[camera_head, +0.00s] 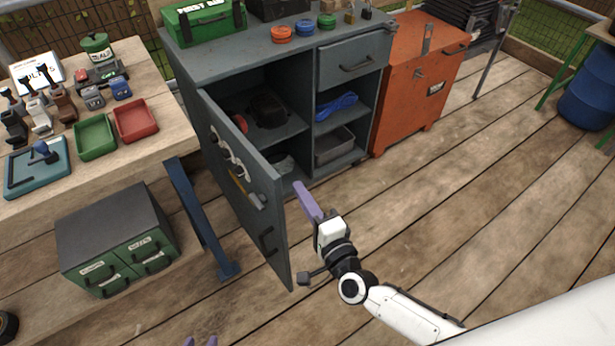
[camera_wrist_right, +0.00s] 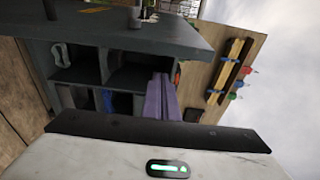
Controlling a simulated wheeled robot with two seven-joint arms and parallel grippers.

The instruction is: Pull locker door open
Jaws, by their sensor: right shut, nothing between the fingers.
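The grey locker door (camera_head: 248,185) stands swung wide open on the left of the grey cabinet (camera_head: 290,48) in the head view. Only the purple fingertips of my left gripper (camera_head: 201,342) show at the bottom edge, apart from each other.
A wooden workbench (camera_head: 150,100) with trays and tools stands left of the door, its blue leg (camera_head: 200,220) close by. A green drawer box (camera_head: 115,240) sits below. An orange cabinet (camera_head: 415,80) stands to the right. The plank floor (camera_head: 480,200) is clear on the right.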

